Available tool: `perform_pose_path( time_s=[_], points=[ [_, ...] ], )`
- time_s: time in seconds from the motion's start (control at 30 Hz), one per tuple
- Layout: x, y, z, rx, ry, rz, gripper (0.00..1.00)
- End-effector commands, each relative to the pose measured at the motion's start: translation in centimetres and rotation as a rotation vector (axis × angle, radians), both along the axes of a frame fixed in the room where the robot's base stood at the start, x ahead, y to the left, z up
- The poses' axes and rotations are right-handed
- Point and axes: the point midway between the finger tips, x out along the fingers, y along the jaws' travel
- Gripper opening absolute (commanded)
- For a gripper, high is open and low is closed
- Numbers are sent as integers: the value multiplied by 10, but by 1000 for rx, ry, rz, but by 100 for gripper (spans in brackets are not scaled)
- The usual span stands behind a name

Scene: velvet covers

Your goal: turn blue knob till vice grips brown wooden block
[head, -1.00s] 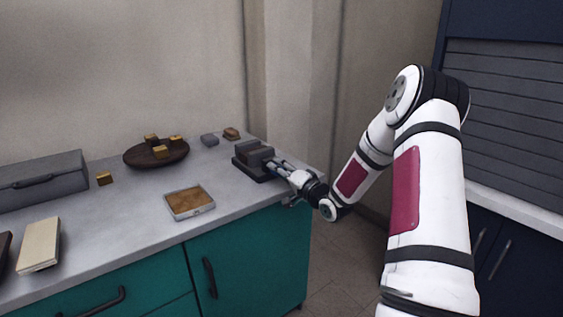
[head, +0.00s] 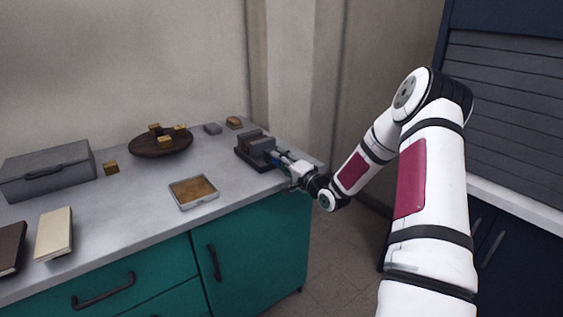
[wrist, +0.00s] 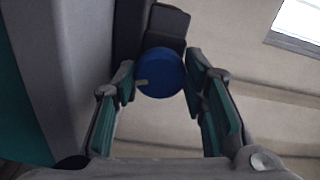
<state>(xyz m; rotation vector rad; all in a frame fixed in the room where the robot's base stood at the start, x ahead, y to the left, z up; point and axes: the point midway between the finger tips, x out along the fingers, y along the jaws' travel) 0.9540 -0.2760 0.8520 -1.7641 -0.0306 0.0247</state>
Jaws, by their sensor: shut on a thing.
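The dark vice (head: 243,153) stands near the right end of the grey counter, with its jaws on top. The brown wooden block cannot be clearly told apart from the jaws at this size. The blue knob (wrist: 160,73) fills the space between my fingers in the wrist view and bears a small pale mark at its lower left. My gripper (head: 276,157) reaches the vice from the right, and its fingers hide most of the knob in the head view. In the wrist view my gripper (wrist: 161,80) is shut on the knob, one finger on each side.
A shallow tray with a brown inside (head: 194,191) lies in front of the vice. A round dark board (head: 140,150) bears small wooden blocks. The counter's right edge is close to my gripper.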

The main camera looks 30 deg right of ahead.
Motion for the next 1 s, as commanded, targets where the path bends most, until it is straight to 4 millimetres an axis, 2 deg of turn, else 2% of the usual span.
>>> perform_pose_path(
  time_s=[0.07,0.1,0.17,0.57,1.0],
  points=[
    [0,0,0,-1,1,-1,11],
    [0,0,0,-1,1,-1,46],
    [0,0,0,-1,1,-1,60],
    [0,0,-2,-21,1,0,60],
    [1,0,-4,-339,-11,0,60]
  ],
)
